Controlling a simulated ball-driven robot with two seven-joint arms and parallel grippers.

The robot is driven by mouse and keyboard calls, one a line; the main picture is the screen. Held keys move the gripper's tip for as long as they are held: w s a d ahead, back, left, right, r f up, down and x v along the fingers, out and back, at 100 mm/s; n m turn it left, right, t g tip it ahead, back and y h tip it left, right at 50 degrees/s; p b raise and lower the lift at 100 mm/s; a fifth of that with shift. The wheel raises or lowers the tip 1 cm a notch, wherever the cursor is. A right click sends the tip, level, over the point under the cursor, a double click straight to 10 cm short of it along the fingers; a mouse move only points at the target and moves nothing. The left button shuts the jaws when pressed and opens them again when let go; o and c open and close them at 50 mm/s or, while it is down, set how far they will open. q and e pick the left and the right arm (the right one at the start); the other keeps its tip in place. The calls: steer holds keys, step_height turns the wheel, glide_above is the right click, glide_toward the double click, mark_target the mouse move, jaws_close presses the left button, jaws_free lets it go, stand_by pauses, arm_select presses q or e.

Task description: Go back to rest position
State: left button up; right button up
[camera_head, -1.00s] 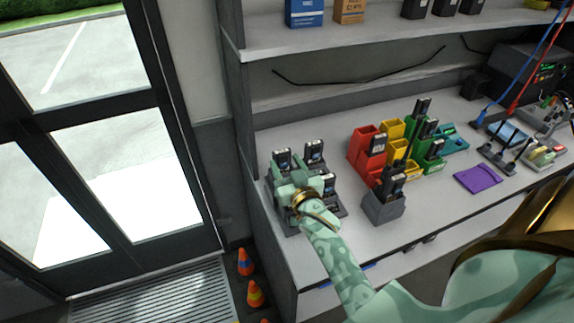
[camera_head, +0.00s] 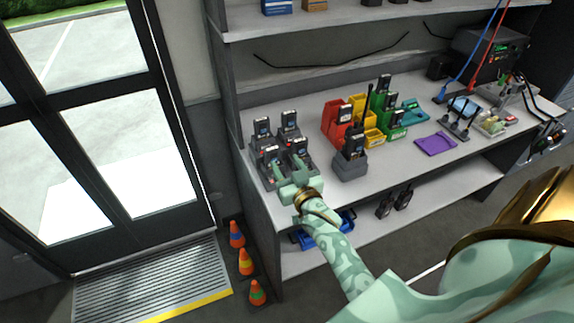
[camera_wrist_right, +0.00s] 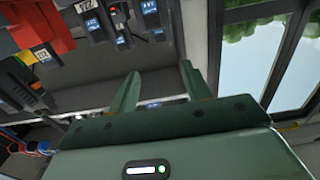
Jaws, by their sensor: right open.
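My right gripper (camera_head: 290,170) is at the front of the multi-bay charger at the left end of the bench, its arm reaching in from the lower right. In the right wrist view its two fingers (camera_wrist_right: 160,88) are spread apart with nothing between them. Handheld radios stand upright in the charger (camera_head: 266,178), two at the back (camera_head: 290,125) and two in front that the gripper partly overlaps. In the wrist view several radios (camera_wrist_right: 118,22) appear beyond the fingers, apart from them. My left gripper is not in view.
Red (camera_head: 337,120), yellow and green bins with radios stand mid-bench, behind a grey single holder (camera_head: 350,167) with a radio. A purple mat (camera_head: 436,143) lies to the right. Below is a shelf with a blue tray (camera_head: 322,233). Cones (camera_head: 246,261) stand on the floor left.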

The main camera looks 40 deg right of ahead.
steer(key=s+a+n+g, duration=0.2)
steer(key=s+n+g, duration=0.35)
steer(key=s, duration=0.65)
steer(key=s+a+n+g, duration=0.2)
steer(key=s+n+g, duration=0.3)
steer(key=s, duration=0.8)
steer(key=s+a+f+m+g+y, duration=0.1)
steer(key=s+a+f+g, duration=0.15)
steer(key=f, duration=1.15)
steer(key=s+a+f+m+g+y, duration=0.1)
steer(key=s+a+f, duration=0.15)
steer(key=f, duration=1.05)
steer(key=s+f+m+g+y, duration=0.1)
steer(key=s+f, duration=0.6)
steer(key=s, duration=0.2)
steer(key=s+f+m+g, duration=0.1)
steer(key=s+f, duration=0.5)
steer(key=s, duration=0.4)
steer(key=shift+d+f+g+y, duration=0.3)
steer(key=shift+f+g+y, duration=0.05)
steer(key=shift+g+y, duration=0.05)
